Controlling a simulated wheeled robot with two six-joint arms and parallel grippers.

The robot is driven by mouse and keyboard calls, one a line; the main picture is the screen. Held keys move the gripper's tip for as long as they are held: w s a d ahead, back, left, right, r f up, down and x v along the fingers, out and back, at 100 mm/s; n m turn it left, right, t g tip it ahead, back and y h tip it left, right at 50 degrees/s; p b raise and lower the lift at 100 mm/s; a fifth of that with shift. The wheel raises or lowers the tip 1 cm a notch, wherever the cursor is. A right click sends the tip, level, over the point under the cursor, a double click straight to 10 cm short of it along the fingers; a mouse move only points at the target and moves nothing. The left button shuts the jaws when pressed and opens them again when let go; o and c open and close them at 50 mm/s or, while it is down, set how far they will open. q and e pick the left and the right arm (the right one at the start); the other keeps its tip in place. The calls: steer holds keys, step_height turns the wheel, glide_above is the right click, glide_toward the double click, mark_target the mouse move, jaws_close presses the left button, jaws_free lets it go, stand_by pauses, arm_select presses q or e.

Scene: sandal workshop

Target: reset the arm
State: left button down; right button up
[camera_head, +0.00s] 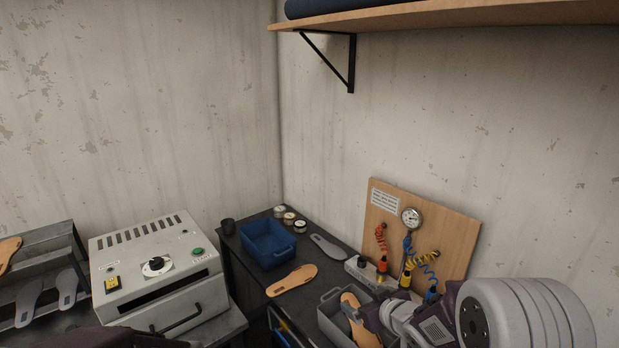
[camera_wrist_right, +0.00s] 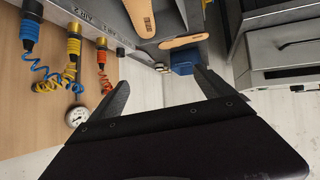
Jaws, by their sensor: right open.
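My right arm comes in at the lower right of the head view. Its gripper (camera_head: 372,318) is over or beside a grey bin (camera_head: 328,320), in which a tan sole (camera_head: 357,322) lies; the fingers are hard to make out there. In the right wrist view the two dark fingers of the right gripper (camera_wrist_right: 160,88) stand wide apart with nothing between them. The wrist view appears upside down. A dark purple part of my left arm shows at the bottom left of the head view; the left gripper is not visible.
A blue bin (camera_head: 269,243), a tan sole (camera_head: 292,280) and a grey sole (camera_head: 327,247) are on the dark bench. A wooden gauge board (camera_head: 455,233) with coiled hoses stands behind my right arm. A white oven (camera_head: 155,262) stands left. A shelf (camera_head: 450,14) hangs above.

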arm_select(q)
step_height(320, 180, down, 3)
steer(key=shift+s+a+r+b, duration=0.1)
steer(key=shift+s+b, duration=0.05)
steer(key=shift+b, duration=0.4)
arm_select(e)
steer(key=s+f+m+g+h, duration=0.1)
steer(key=s+f+g, duration=0.2)
steer(key=s, duration=0.5)
steer(key=s+d+f+m+g+h, duration=0.1)
steer(key=s+f+m+g, duration=0.1)
steer(key=s, duration=0.6)
steer(key=s+d+f+m+g, duration=0.1)
steer(key=s+f+g, duration=0.3)
steer(key=s, duration=0.4)
steer(key=shift+s+f+m+g+h, duration=0.3)
steer(key=shift+s+f+m+h, duration=0.1)
steer(key=shift+m, duration=0.2)
steer(key=shift+w, duration=0.1)
